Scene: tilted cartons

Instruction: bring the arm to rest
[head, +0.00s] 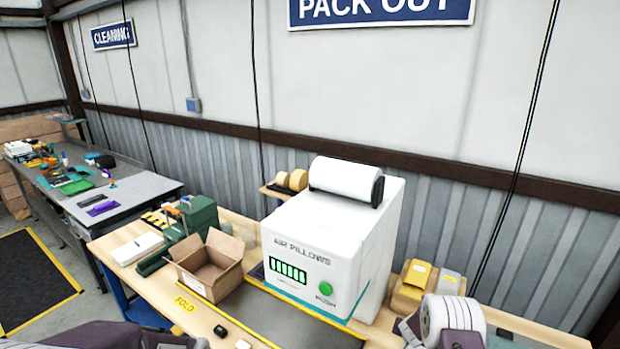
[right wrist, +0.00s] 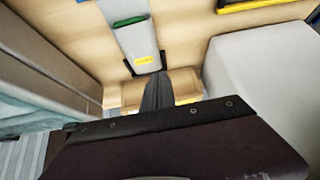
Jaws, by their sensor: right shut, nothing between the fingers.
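My right gripper (right wrist: 157,92) shows in the right wrist view, with its dark fingers together and nothing between them. It points at brown tape-like items (right wrist: 184,84) on the wooden bench; I cannot tell the gap. Part of my right arm (head: 448,322) shows at the lower right of the head view, by the air pillow machine (head: 345,240). Its gripper cannot be made out there. Part of my left arm (head: 90,335) crosses the lower left edge; its gripper is out of sight.
Yellow and brown items (head: 415,285) stand right of the machine. A grey table (head: 130,192) with tools is at the far left.

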